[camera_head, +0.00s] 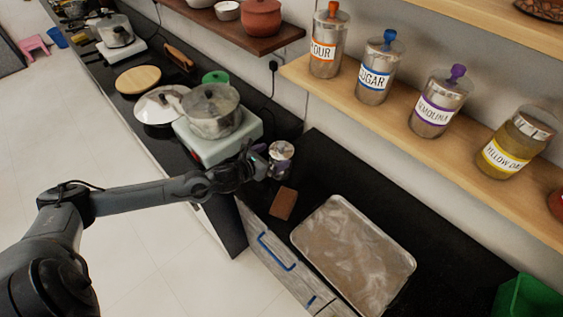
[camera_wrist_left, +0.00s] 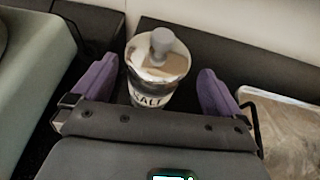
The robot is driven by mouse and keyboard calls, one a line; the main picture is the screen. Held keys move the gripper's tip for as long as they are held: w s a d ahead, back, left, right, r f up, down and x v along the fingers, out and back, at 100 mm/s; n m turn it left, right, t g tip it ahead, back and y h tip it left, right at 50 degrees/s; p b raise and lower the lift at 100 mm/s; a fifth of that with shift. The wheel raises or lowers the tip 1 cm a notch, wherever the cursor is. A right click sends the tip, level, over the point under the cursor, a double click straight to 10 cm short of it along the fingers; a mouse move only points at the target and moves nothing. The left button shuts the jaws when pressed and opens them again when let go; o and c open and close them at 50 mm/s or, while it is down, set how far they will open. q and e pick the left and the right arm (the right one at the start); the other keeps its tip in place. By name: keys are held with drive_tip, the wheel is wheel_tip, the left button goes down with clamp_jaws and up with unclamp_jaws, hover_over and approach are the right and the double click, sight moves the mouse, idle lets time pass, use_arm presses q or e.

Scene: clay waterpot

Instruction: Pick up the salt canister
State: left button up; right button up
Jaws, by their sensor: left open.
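The salt canister (camera_wrist_left: 157,68) is a clear jar with a grey knob and a label reading SALT in the left wrist view. It stands upright on the black counter, and in the head view (camera_head: 281,152) it is just right of the stove. My left gripper (camera_head: 262,166) is open at the canister. In the left wrist view its two purple fingers (camera_wrist_left: 157,92) are on either side of the canister, with a gap showing on each side. The canister's lower part is hidden behind the gripper body. My right gripper is not in view.
A stove (camera_head: 217,147) with a steel pot (camera_head: 211,112) stands close left of the canister. A brown block (camera_head: 284,204) and a metal tray (camera_head: 352,252) lie to its right. A wooden shelf (camera_head: 395,122) with several labelled jars hangs above.

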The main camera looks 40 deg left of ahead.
sight(276, 153)
use_arm(q)
drive_tip(key=shift+x, duration=2.95)
drive_tip(key=shift+s+a+f, duration=0.1)
drive_tip(key=shift+f, duration=0.05)
drive_tip(key=c, duration=1.6)
drive_tip(key=shift+c, duration=0.7)
drive_tip(key=shift+r, duration=0.2)
